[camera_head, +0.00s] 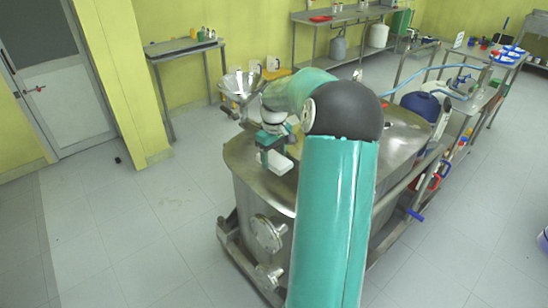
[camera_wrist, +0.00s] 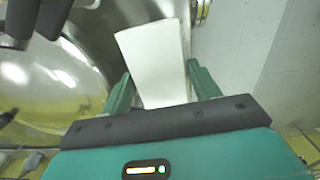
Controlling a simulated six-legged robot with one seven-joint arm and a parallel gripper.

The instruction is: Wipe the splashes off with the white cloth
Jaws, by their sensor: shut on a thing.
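The white cloth shows in the wrist view (camera_wrist: 155,60) as a pale, block-like shape between the two green fingers of my gripper (camera_wrist: 158,88). In the head view the cloth (camera_head: 278,163) sits under my gripper (camera_head: 272,150), over the near left part of the steel reactor's top. I cannot tell whether the cloth touches the metal. The steel reactor vessel (camera_head: 262,202) stands below, its top partly hidden by my green arm. I cannot make out any splashes on the visible metal.
A steel wall table (camera_head: 184,45) stands at the back left. The floor at the left is mostly clear, with a small dark object (camera_head: 118,160).

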